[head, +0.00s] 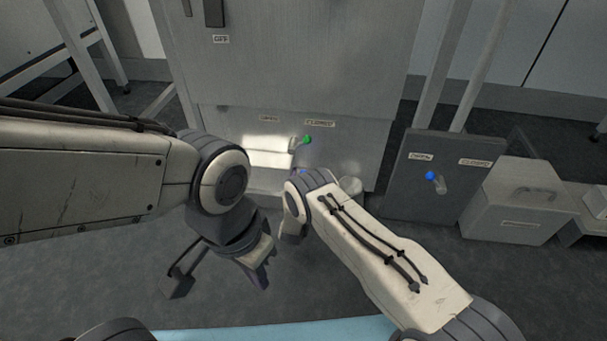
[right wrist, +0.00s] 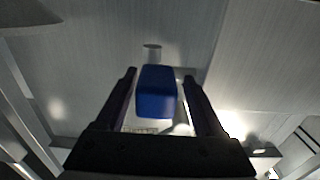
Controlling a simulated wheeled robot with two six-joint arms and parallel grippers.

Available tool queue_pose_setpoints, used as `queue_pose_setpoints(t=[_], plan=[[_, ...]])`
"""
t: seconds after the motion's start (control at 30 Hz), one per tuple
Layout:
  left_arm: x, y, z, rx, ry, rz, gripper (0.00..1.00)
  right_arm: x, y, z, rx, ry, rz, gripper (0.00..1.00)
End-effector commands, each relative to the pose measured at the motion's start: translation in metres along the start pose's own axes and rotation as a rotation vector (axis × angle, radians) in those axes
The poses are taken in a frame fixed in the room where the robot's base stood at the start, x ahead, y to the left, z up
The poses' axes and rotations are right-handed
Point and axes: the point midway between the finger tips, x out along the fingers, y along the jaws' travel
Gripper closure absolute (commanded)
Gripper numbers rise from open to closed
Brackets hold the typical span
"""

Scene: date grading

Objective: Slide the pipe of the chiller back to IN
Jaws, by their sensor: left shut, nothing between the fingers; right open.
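The chiller appears to be the tall grey cabinet (head: 285,60) in the head view. A blue block-shaped grip (right wrist: 157,92) shows large in the right wrist view, between the spread fingers of my right gripper (right wrist: 160,76). This gripper is open, with a finger on each side of the grip; contact is not clear. A short grey stub (right wrist: 152,52) shows beyond the grip; I cannot tell whether it is the pipe. In the head view my right wrist hides most of this area, and no IN label is readable. My left gripper (head: 262,270) is shut and empty, low in front of the cabinet.
A green-knobbed lever (head: 307,140) sits on the cabinet front near OPEN and CLOSED labels. To the right stand a dark panel with a blue-knobbed lever (head: 431,176) and a grey box (head: 515,208). A light blue surface (head: 280,333) lies at the bottom edge.

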Motion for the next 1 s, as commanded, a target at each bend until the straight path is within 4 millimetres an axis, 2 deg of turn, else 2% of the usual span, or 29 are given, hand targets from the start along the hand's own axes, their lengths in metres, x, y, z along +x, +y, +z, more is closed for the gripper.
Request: queue_pose_setpoints(t=[0.23,0.5,0.67,1.0], plan=[[-0.034,0.003,-0.002,0.0,0.0,0.0,1.0,-0.048,-0.002,-0.005,-0.006,-0.006,-0.007,0.25],[-0.053,0.004,-0.003,0.0,0.001,0.0,1.0,-0.091,-0.002,-0.001,-0.005,-0.006,-0.006,0.25],[-0.055,0.004,-0.003,0.0,0.0,0.0,1.0,-0.099,-0.001,0.0,-0.003,-0.004,-0.003,0.25],[-0.054,0.004,-0.003,0.0,0.0,0.0,1.0,-0.099,-0.001,0.001,-0.003,-0.004,-0.003,0.25]])
